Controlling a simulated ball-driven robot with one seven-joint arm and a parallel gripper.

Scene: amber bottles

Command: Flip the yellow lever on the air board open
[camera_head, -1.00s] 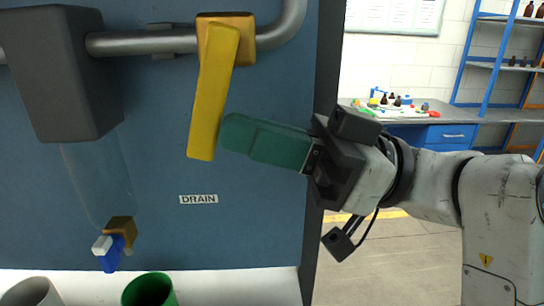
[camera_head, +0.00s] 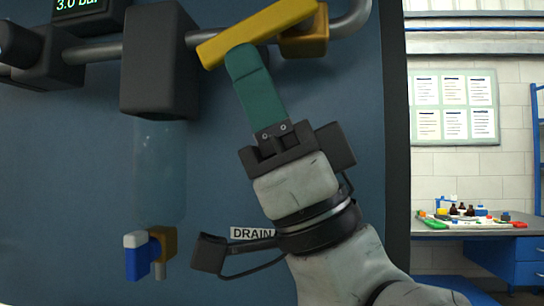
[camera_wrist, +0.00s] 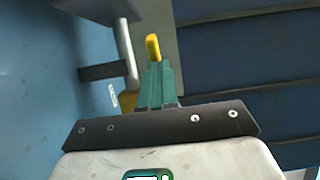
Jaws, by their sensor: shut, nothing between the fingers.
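The yellow lever (camera_head: 257,32) sits on a brass valve body (camera_head: 304,38) on the grey pipe of the blue air board (camera_head: 215,190). It now points left and slightly down, close to the line of the pipe. My gripper (camera_head: 247,55) has green fingers that are shut with nothing between them. In the wrist view the lever's yellow end (camera_wrist: 153,46) shows just beyond the fingertips.
A dark box (camera_head: 160,62) hangs on the pipe left of the lever, above a clear tube. A pressure display (camera_head: 79,5) reads 3.0. A blue-handled drain valve (camera_head: 137,262) and a DRAIN label (camera_head: 252,233) are lower down. A bench (camera_head: 480,226) with bottles stands behind at right.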

